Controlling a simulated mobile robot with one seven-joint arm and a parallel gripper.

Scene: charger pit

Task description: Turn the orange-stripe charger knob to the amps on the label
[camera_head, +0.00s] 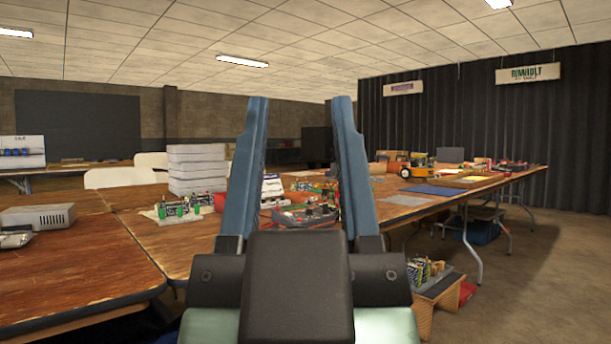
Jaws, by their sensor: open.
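My gripper (300,98) is raised in the middle of the head view, its two blue fingers upright and wide apart. No object is held between them; tables and the room show through the gap. I cannot make out an orange-stripe charger, its knob or an amps label. A grey box with a vent grille (38,216) sits on the left table, but no orange stripe or knob shows on it. A white box with dark markings (273,188) stands on the table beyond the fingers, too small to read. The fingers and my wrist hide part of the table.
Wooden tables (85,258) fill the left and middle. Stacked white boxes (197,168), circuit boards (183,208) and a grey tray of parts (305,214) stand there. An orange-yellow robot (413,168) is on the right table. Open floor (550,275) lies at right; a low wooden box (440,289) stands nearby.

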